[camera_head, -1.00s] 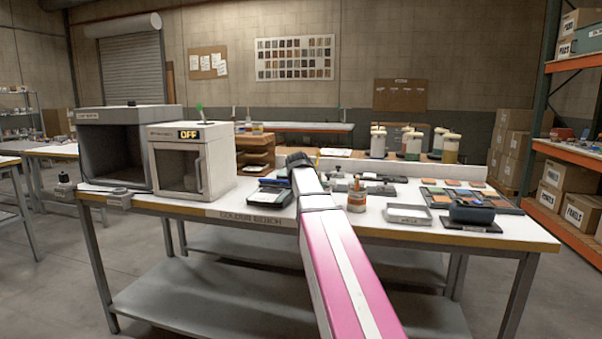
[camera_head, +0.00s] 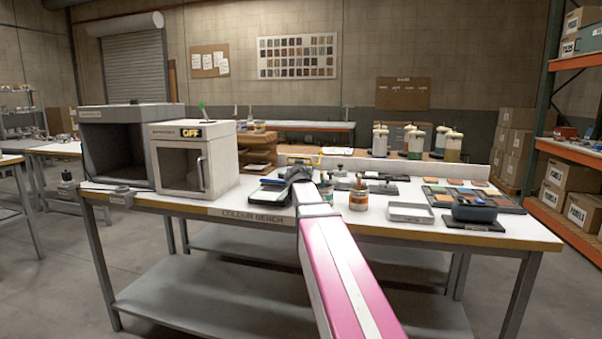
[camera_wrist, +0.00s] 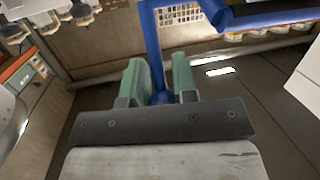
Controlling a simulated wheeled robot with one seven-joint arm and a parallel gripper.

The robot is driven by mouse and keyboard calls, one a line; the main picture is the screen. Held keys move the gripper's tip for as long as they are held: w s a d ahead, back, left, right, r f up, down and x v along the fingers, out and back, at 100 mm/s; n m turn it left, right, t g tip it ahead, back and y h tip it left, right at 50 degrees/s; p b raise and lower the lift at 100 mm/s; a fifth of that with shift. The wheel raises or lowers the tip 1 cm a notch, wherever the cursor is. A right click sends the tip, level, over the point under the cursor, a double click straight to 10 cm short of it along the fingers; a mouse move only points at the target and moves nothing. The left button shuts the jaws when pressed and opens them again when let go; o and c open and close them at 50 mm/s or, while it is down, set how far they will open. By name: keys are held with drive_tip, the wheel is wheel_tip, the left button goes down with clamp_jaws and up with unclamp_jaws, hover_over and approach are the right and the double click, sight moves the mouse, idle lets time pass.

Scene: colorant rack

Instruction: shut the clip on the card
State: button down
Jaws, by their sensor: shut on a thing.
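My gripper (camera_wrist: 160,82) shows in the wrist view, with two pale green fingers close together. A rounded blue part (camera_wrist: 162,97) sits between the fingers and they are shut on it. A blue bar (camera_wrist: 151,40) rises behind the fingers, in line with this part. I cannot tell whether either belongs to the clip. In the head view my arm reaches over the bench (camera_head: 262,217) and its dark wrist end is over the middle of the bench top. The fingertips are hidden there. I cannot make out the card or the clip in the head view.
A dark flat device (camera_head: 270,192) lies left of my wrist. Tins (camera_head: 359,197) stand close on its right, with a tray (camera_head: 410,212) beyond. A yellow-edged item (camera_head: 305,158) is behind it. Two box cabinets (camera_head: 181,168) fill the left end.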

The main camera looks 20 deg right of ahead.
drive_tip(key=c, duration=0.9)
unclamp_jaws()
drive_tip(key=shift+s, duration=0.1)
drive_tip(key=v, duration=1)
drive_tip(key=shift+s+a+r, duration=0.1)
drive_tip(key=shift+s+a, duration=0.05)
drive_tip(key=shift+s, duration=0.1)
